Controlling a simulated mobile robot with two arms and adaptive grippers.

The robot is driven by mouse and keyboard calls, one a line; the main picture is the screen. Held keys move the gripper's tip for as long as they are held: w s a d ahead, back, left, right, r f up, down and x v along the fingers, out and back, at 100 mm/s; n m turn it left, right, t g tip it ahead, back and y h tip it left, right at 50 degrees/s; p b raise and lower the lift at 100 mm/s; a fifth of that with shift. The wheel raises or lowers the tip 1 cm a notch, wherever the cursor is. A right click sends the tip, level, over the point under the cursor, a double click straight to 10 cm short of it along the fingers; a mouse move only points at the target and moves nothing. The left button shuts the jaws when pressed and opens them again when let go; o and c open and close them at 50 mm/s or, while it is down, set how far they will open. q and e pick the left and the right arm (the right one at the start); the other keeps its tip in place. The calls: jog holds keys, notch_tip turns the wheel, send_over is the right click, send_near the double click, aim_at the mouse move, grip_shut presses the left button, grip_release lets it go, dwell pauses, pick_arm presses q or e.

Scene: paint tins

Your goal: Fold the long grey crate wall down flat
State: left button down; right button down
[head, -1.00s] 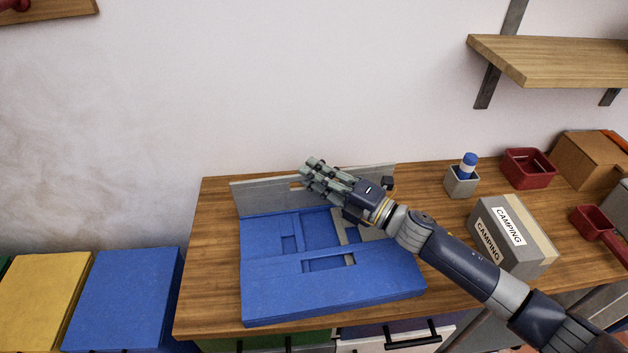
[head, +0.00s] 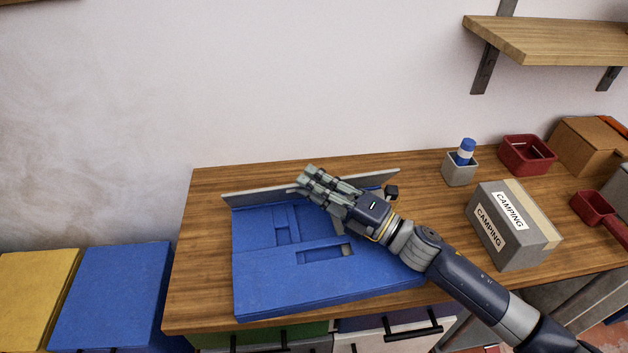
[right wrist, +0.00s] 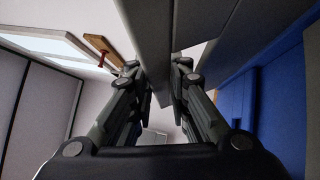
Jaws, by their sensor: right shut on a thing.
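The long grey crate wall (head: 262,193) runs along the back edge of the blue crate (head: 325,285). It shows as a narrow strip, tilted off upright and appearing to lean inward over the blue panels. My right gripper (head: 305,182) reaches in from the right and is shut on this wall near the middle of its length. The right wrist view shows the grey wall (right wrist: 146,35) between the fingers, with blue crate surface at the right. The fingers hide part of the wall. The other crate panels lie low and flat. My left gripper is not in view.
A grey CAMPING box (head: 510,230), a small grey pot (head: 459,170) with a blue-capped bottle and a red bin (head: 527,155) stand right on the wooden worktop (head: 205,220). A shelf (head: 550,40) hangs above right. The worktop left of the crate is clear.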

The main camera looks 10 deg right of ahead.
jog(key=shift+f, duration=0.4)
jog(key=c, duration=1.8)
grip_release()
jog(key=shift+d, duration=0.1)
jog(key=v, duration=0.7)
jog(key=shift+s+d, duration=0.1)
jog(key=shift+s, duration=0.05)
